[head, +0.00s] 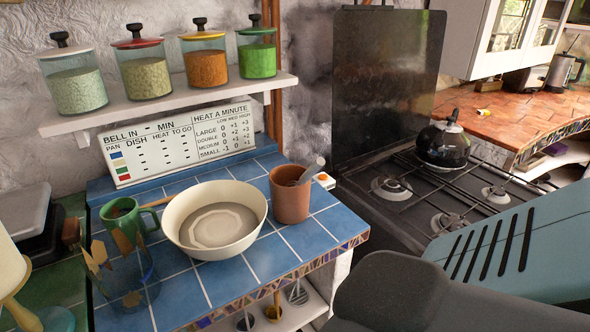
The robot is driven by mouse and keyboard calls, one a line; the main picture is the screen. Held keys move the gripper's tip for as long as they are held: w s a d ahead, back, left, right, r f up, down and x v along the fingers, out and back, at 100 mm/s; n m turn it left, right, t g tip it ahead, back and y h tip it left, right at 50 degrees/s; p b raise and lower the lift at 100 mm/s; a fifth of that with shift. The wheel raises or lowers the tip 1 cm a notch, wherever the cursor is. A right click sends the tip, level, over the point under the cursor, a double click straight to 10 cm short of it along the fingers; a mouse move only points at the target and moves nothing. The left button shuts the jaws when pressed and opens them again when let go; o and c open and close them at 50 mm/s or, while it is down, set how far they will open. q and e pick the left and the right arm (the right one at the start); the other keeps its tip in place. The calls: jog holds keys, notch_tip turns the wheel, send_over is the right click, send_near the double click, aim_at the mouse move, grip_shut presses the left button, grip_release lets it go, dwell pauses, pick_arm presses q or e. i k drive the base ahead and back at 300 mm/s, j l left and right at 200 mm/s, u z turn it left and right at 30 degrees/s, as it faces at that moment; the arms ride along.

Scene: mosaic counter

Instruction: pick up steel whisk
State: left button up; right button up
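I cannot pick out the steel whisk for sure. Neither of my grippers shows in the head view. Dark grey and teal parts, seemingly of my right arm, fill the lower right.
A cream bowl (216,218), green mug (128,216) and glass jar of wooden utensils (128,276) crowd the blue-tiled counter (267,258). A gas stove (400,187) with a black kettle (443,143) stands to the right. Several lidded jars line the shelf (170,102).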

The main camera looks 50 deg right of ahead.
aim_at(319, 162)
jog(key=i+j, duration=0.15)
jog(key=j, duration=0.15)
jog(key=i+j, duration=0.15)
jog(key=j+z, duration=0.15)
jog(key=z, duration=1.7)
